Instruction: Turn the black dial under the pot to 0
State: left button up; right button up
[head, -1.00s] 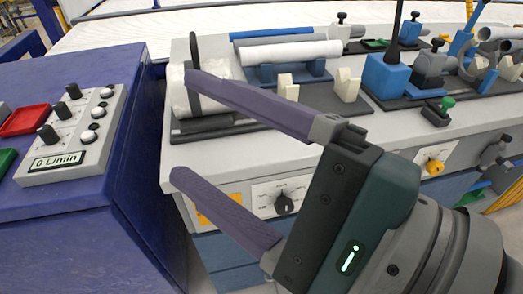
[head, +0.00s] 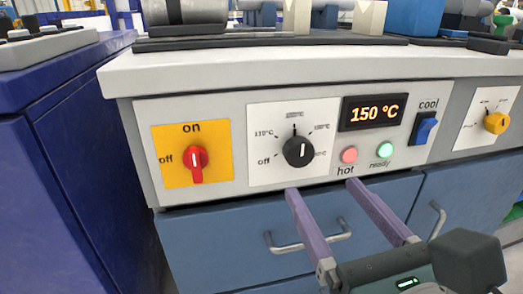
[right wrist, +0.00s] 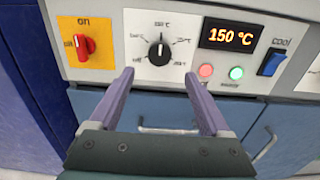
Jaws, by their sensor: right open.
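The black dial (head: 298,151) sits on a white scale plate on the front panel, marked off and with temperatures. Its white pointer line stands about straight up. It also shows in the right wrist view (right wrist: 159,54), beyond the fingertips. A dark cylindrical vessel (head: 184,11), cut off at the top edge, stands on the counter above and to the left. My right gripper (head: 321,186) is open and empty, its purple fingers pointing toward the panel just below the dial, apart from it. My left gripper is not in view.
A red switch (head: 196,160) on a yellow plate is left of the dial. A display (head: 374,113) reading 150 °C, red and green lights and a blue switch (head: 425,129) are to the right. Blue drawers with a handle (head: 300,243) lie below. The counter edge overhangs the panel.

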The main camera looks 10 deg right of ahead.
aim_at(302, 158)
jog(key=w, duration=0.4)
jog(key=w+b, duration=0.1)
jog(key=w, duration=0.3)
jog(key=shift+w+a+r, duration=0.1)
jog(key=shift+w+a, duration=0.1)
jog(key=shift+c, duration=0.2)
jog(key=c, duration=0.3)
grip_shut()
